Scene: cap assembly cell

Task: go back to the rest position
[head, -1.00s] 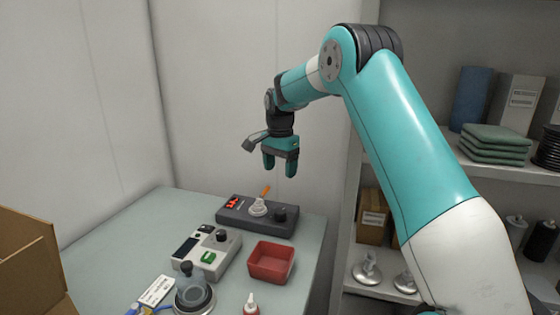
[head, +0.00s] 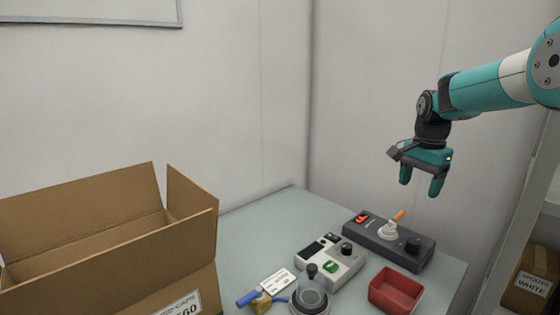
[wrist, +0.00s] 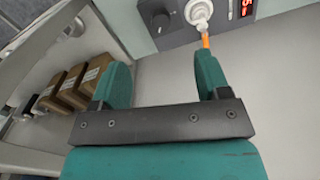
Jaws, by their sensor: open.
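My gripper (head: 421,188) hangs in the air above the far right part of the table (head: 240,239), fingers pointing down. It is open, with nothing between the fingers. In the wrist view the two teal fingers (wrist: 160,78) stand apart. Below it, a dark grey device (head: 407,247) with a red display, a black knob and a white fitting (head: 391,230) sits on the table. An orange stick (head: 399,215) rises from the fitting. The fitting also shows at the top of the wrist view (wrist: 199,12).
A large open cardboard box (head: 110,240) stands at the left. Walls stand behind; shelving with boxes (head: 530,283) is at the right.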

